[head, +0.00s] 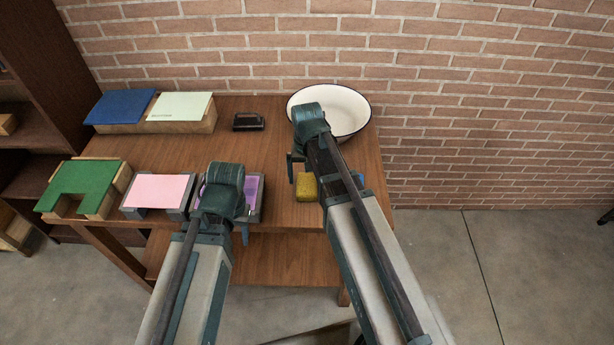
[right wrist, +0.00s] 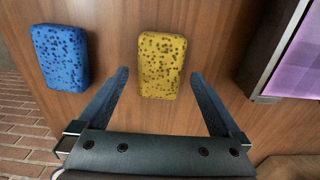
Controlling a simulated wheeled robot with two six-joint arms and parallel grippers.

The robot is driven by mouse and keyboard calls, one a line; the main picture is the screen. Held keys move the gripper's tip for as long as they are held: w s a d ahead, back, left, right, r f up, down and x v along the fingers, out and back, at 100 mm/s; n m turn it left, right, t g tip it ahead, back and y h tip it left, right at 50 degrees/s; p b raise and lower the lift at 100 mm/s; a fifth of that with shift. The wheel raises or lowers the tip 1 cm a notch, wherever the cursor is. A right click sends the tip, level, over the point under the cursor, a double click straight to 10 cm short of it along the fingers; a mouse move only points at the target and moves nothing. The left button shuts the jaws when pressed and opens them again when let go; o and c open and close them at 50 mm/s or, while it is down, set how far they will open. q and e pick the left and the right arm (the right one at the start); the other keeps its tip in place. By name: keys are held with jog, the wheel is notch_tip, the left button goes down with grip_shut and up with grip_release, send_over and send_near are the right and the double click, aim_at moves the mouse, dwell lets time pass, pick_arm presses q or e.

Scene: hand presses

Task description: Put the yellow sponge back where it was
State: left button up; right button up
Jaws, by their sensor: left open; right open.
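The yellow sponge (head: 306,188) lies flat on the table near its front edge. In the right wrist view the yellow sponge (right wrist: 162,66) is in line with the gap between the fingers of my right gripper (right wrist: 159,78). That gripper is open and empty; whether its fingers are level with the sponge is unclear. My left gripper (head: 224,212) is over the purple-topped press at the table's front, and its arm hides part of that press. It is open, with nothing seen in it.
A blue sponge (right wrist: 61,57) lies beside the yellow one. A white basin (head: 345,108) stands at the back right, a dark block (head: 248,121) left of it. Presses with blue (head: 120,106), pale green (head: 180,106), green (head: 82,184), pink (head: 157,190) and purple (head: 252,190) tops stand leftward.

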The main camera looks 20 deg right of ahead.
aim_at(307, 184)
notch_tip(307, 184, up, 9)
jog(key=p, duration=0.8)
pick_arm(q)
notch_tip(307, 184, up, 9)
pick_arm(e)
jog(key=s+a+n+h, duration=0.1)
jog(key=s+a+n, duration=0.6)
jog(key=s+a, duration=0.3)
jog(key=s, duration=0.4)
jog(key=shift+s+a, duration=0.15)
jog(key=shift+a, duration=0.1)
pick_arm(q)
jog(key=shift+f, duration=0.2)
pick_arm(e)
jog(key=shift+f, duration=0.15)
